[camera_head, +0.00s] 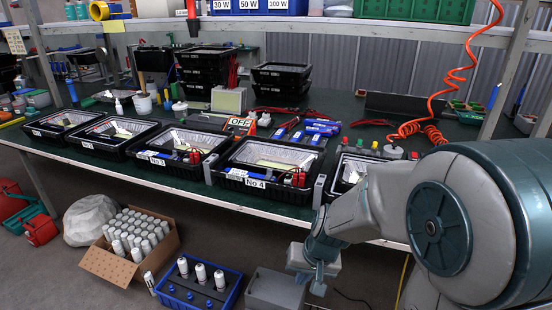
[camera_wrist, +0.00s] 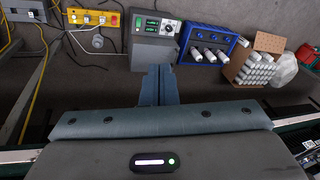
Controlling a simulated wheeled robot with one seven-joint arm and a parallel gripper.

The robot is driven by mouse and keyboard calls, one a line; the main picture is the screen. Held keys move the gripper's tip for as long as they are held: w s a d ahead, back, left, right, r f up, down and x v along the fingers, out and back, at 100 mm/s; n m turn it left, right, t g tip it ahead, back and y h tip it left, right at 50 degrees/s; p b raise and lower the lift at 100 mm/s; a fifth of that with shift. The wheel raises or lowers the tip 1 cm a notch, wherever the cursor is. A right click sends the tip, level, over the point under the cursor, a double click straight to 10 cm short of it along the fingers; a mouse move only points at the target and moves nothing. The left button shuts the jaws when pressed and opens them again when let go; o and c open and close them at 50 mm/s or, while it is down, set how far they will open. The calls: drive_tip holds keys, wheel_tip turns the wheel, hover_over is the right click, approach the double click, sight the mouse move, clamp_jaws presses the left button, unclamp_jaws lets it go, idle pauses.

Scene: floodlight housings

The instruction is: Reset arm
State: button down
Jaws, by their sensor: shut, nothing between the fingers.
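My gripper (camera_head: 318,278) hangs in front of the workbench edge at the lower middle of the head view, over the floor. In the wrist view the two blue-grey fingers of my gripper (camera_wrist: 159,84) lie together at the centre, shut with nothing between them. My arm comes in from the right of the head view, bent, and hides part of the bench's right end. The fingers are apart from the bench and appear above the floor near a grey box (camera_head: 275,290).
The workbench (camera_head: 340,150) holds a row of black housing trays, including No 4 (camera_head: 262,165). On the floor are a blue crate (camera_head: 178,296) with white cylinders and a cardboard box (camera_head: 112,268) of cylinders. A yellow power strip (camera_wrist: 90,18) shows in the wrist view. An orange coiled hose (camera_head: 462,75) hangs at right.

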drive_tip(key=s+d+r+h+p, duration=0.1)
drive_tip(key=s+d+r+p, duration=0.2)
drive_tip(key=r, duration=0.4)
drive_tip(key=s+d+r+p, duration=0.2)
drive_tip(key=s+r+p, duration=0.2)
drive_tip(key=r, duration=0.4)
drive_tip(key=s+d+r+h+p, duration=0.1)
drive_tip(key=s+d+r+p, duration=0.2)
drive_tip(key=s+r, duration=0.2)
wheel_tip(320, 180, up, 3)
drive_tip(key=shift+s+d+f+t+h, duration=0.1)
drive_tip(key=shift+s+d+t+h, duration=0.05)
drive_tip(key=shift+d+t+h, duration=0.2)
